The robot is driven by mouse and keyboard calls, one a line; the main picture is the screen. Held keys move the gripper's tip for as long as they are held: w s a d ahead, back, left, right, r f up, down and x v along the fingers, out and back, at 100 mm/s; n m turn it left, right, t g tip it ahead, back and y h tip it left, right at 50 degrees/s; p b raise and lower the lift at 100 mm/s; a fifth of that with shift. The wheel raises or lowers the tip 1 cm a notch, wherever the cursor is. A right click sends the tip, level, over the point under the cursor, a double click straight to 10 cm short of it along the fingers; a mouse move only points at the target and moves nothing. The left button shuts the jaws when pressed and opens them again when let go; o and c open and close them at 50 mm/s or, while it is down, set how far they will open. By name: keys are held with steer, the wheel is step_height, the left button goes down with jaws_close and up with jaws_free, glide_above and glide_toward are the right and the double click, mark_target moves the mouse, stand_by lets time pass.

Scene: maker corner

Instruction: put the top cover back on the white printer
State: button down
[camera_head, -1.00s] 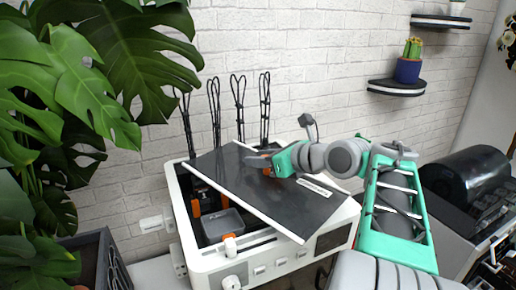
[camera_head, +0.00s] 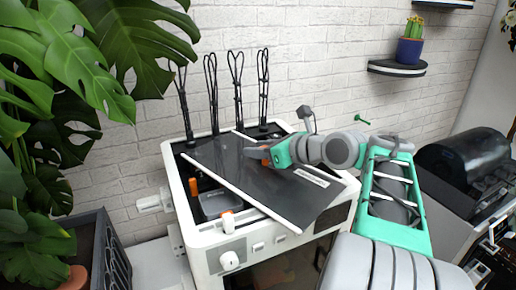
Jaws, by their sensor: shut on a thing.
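The white printer (camera_head: 205,240) stands against the brick wall with its top partly open. Its top cover (camera_head: 235,170), a dark panel with white edge strips, lies skewed over the opening, turned relative to the printer's frame. The left and front-left parts of the opening are uncovered, showing a grey bin (camera_head: 222,202) and orange parts inside. The exact contact of the fingers with the cover is partly hidden.
Several black looped cable stands (camera_head: 238,90) rise behind the printer's back edge. A large leafy plant (camera_head: 60,110) and a dark crate (camera_head: 100,250) are at the left. A dark rounded machine (camera_head: 465,175) stands at the right. A cactus pot (camera_head: 410,50) sits on a wall shelf.

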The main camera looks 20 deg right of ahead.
steer(key=shift+f, duration=0.15)
steer(key=c, duration=0.9)
jaws_free()
steer(key=shift+s, duration=0.1)
